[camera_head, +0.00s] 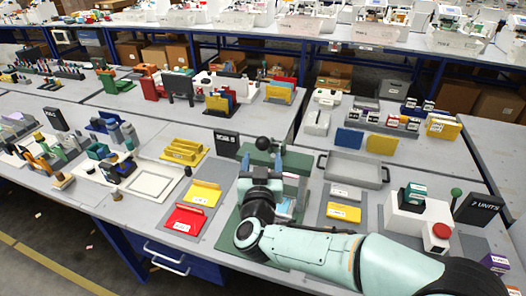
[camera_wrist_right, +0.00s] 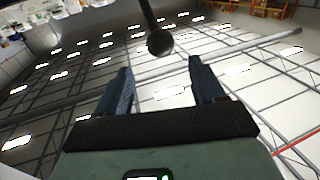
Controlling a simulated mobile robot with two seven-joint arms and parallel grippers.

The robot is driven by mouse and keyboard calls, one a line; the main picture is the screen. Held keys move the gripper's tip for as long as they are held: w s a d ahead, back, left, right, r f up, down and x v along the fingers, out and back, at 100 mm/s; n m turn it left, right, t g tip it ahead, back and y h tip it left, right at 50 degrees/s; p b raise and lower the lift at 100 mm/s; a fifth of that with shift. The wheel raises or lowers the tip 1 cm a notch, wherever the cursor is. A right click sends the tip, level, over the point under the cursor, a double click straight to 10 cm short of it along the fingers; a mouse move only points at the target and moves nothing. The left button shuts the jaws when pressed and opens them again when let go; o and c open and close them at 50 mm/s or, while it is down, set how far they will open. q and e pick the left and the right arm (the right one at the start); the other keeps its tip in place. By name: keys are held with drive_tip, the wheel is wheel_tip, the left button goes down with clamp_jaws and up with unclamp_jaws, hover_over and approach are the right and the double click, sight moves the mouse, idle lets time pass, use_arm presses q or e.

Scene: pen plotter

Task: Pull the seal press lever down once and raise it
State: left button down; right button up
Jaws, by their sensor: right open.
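The seal press (camera_head: 290,160) is a green frame on a green base, largely hidden behind my right arm. Its lever ends in a black ball knob (camera_head: 263,143), which shows just above my right gripper in the head view. In the right wrist view the dark lever rod comes down from the top edge and ends in the round knob (camera_wrist_right: 160,42). My right gripper (camera_wrist_right: 160,68) is open, with its two blue fingers apart. The knob appears between and slightly beyond the fingertips; I cannot tell whether it touches them. My left gripper is not in view.
Red (camera_head: 187,219) and yellow (camera_head: 204,193) folders lie left of the press. A grey tray (camera_head: 357,168) and a white box with a red button (camera_head: 437,236) stand to the right. A dark sign (camera_head: 226,145) stands behind left. The pale square frame (camera_head: 153,185) lies further left.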

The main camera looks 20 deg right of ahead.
drive_tip(key=shift+v, duration=2.3)
